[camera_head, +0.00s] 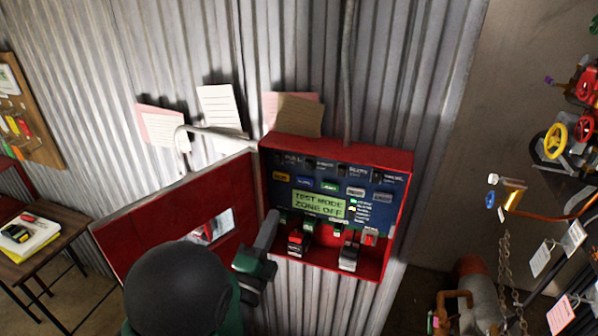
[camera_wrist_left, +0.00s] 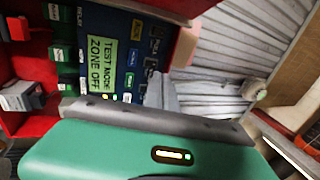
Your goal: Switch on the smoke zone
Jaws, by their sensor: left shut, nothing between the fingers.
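A red control box (camera_head: 398,235) with a dark blue panel (camera_head: 330,180) is mounted on the corrugated wall, its red door (camera_head: 165,215) swung open to the left. Its green display (camera_head: 320,204) reads "TEST MODE ZONE OFF". Several labelled buttons and small modules surround the display; most labels are too small to read, so I cannot tell which is smoke. My left gripper (camera_head: 272,216) is shut and empty at the panel's lower left edge. Its grey fingers (camera_wrist_left: 163,92) show beside the display in the left wrist view; contact is unclear. My right gripper is out of view.
Paper notes (camera_head: 220,108) hang above the box, and a grey conduit (camera_head: 347,70) runs up from it. A small table (camera_head: 60,243) stands at left. Pipes with a yellow valve wheel (camera_head: 555,140) and hanging chains (camera_head: 504,265) are at right.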

